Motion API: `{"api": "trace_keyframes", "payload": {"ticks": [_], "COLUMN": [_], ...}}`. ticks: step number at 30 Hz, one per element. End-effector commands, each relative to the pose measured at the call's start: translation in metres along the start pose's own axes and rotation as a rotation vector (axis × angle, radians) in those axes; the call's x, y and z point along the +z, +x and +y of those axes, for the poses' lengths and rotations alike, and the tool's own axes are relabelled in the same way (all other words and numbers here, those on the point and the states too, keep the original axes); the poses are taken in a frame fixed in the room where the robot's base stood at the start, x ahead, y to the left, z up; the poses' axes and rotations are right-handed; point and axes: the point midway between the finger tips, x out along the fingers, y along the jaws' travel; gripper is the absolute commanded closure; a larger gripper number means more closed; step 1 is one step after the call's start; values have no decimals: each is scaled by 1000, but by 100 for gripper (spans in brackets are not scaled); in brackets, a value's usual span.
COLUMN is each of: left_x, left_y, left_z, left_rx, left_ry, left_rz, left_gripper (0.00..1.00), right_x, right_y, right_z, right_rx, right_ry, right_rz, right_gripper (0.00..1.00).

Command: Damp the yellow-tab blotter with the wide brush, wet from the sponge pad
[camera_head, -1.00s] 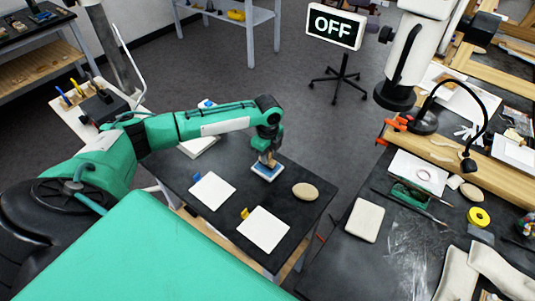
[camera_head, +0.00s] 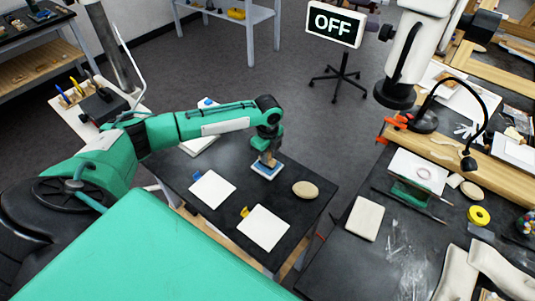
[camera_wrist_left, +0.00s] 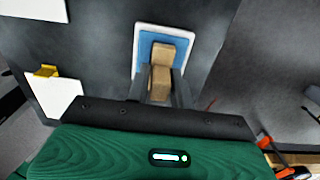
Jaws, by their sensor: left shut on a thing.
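My left gripper (camera_head: 268,151) is shut on the wide brush (camera_wrist_left: 162,78), a pale wooden block-like brush. The brush points down over the blue sponge pad (camera_wrist_left: 147,43) in its white tray (camera_head: 267,177); it appears to meet the pad, but its bristle edge is hidden, so contact is uncertain. The yellow-tab blotter (camera_head: 264,229) is a white square lying flat on the dark table, nearer than the pad. Its yellow tab (camera_head: 244,212) sticks out at the far left corner; the blotter also shows at left in the left wrist view (camera_wrist_left: 57,96). My right gripper is out of view.
Another white blotter (camera_head: 212,189) with a blue tab lies left of the pad. A beige oval stone-like object (camera_head: 305,190) lies right of the pad. A white item (camera_head: 198,146) is partly behind my arm. A cluttered bench (camera_head: 400,245) stands at right, across a gap.

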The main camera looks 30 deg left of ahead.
Motion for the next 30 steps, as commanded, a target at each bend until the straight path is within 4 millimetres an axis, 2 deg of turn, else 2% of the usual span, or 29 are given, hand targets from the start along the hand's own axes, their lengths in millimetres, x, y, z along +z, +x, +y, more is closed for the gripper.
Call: {"api": "trace_keyframes", "payload": {"ticks": [11, 30], "left_x": [0, 0], "left_y": [0, 2], "left_z": [0, 0], "left_rx": [0, 1], "left_ry": [0, 0], "left_rz": [1, 0], "left_gripper": [95, 95], "right_x": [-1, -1], "right_y": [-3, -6], "right_z": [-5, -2], "right_rx": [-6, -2], "right_ry": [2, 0], "right_rz": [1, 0], "right_gripper": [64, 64]}}
